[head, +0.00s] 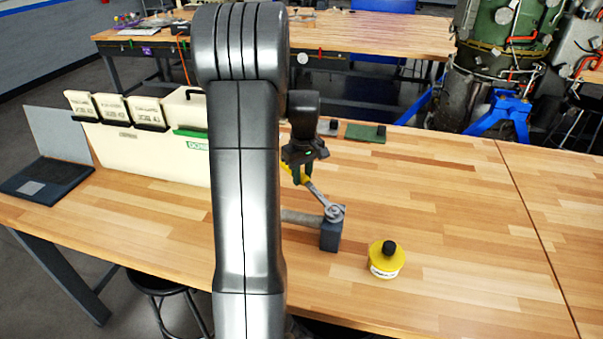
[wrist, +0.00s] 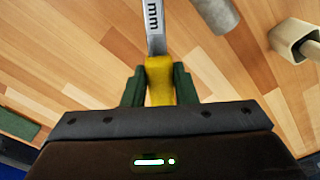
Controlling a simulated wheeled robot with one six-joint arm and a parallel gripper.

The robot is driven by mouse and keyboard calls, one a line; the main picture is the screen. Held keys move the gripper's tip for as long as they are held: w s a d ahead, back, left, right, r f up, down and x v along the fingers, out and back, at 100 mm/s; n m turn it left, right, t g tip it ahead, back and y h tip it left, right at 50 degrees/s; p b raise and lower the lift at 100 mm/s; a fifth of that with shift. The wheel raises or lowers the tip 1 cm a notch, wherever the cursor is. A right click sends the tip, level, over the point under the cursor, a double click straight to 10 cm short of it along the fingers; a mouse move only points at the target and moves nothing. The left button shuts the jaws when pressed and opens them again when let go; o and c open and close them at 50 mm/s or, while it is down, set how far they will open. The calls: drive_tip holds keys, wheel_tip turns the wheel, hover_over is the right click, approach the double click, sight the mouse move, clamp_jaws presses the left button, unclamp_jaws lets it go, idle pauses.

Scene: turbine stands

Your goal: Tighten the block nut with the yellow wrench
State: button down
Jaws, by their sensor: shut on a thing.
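The yellow wrench (head: 318,196) has a yellow handle and a grey metal shaft and head. My gripper (head: 299,176) is shut on its yellow handle. In the wrist view the handle (wrist: 160,82) sits between the green fingers of my gripper (wrist: 159,72), and the grey shaft runs up out of the picture. In the head view the wrench's head lies at the top of a dark blue-grey block (head: 330,236). The block nut is too small and covered to make out, so I cannot tell whether the wrench head is around it.
A grey cylinder (head: 300,217) lies left of the block. A yellow container with a black cap (head: 386,262) stands to its right. Cream bins (head: 150,150) and a laptop (head: 48,180) are at the left. The wooden table (head: 450,220) is clear on the right.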

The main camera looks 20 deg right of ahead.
drive_tip(key=shift+s+d+r, duration=0.15)
drive_tip(key=shift+s+r, duration=0.25)
drive_tip(key=shift+w+r+p, duration=0.15)
drive_tip(key=shift+r+p, duration=0.4)
drive_tip(key=shift+p, duration=0.05)
drive_tip(key=shift+w+r+p, duration=0.1)
drive_tip(key=shift+r+p, duration=1)
drive_tip(key=shift+r, duration=0.55)
